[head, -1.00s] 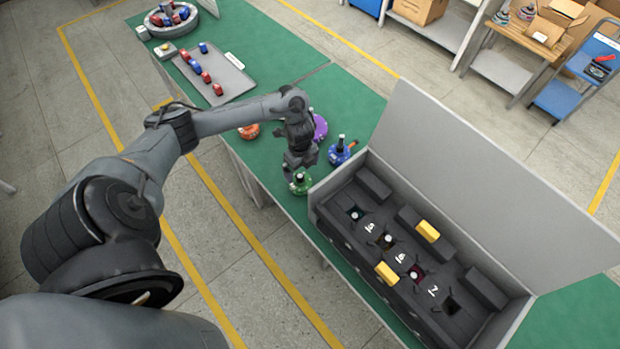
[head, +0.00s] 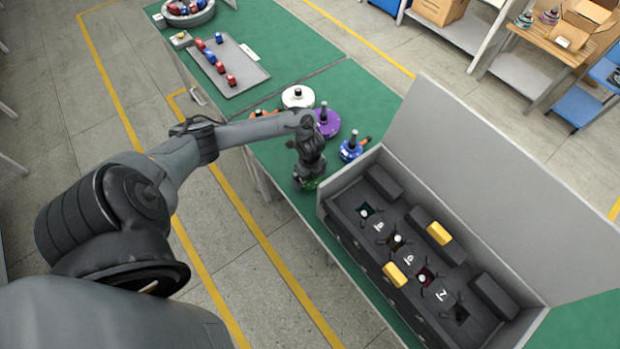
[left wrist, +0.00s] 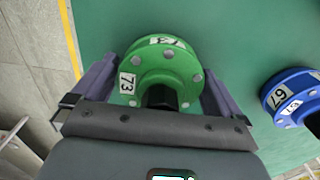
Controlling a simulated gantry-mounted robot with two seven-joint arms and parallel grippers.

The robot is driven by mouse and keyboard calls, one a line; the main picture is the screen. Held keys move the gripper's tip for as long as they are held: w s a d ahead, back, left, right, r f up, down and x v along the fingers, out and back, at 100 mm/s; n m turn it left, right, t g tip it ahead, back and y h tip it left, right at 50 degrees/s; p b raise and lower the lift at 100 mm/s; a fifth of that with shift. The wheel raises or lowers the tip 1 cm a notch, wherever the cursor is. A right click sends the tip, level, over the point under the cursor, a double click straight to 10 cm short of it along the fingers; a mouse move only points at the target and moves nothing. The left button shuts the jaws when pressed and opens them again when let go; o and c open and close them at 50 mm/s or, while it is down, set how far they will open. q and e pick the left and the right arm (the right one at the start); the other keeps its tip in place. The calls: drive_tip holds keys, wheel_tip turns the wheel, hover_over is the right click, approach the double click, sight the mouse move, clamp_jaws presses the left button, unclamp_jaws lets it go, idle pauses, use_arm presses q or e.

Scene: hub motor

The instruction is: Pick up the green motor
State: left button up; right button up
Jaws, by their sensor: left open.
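The green motor (left wrist: 160,72) stands on the green table, with labels reading 73, in the left wrist view. In the head view my left gripper (head: 308,178) points down over the motor near the table's front edge. My right gripper is not in view.
A blue motor (left wrist: 293,97) stands to the right, with a purple motor (head: 326,122), a white motor (head: 298,97) and a partly hidden orange one (head: 259,112) behind. A grey open box (head: 450,130) with dark foam stands just right of the gripper. A grey tray (head: 250,73) lies farther back.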

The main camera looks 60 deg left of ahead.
use_arm(q)
drive_tip(key=shift+f, duration=0.15)
drive_tip(key=c, duration=1.4)
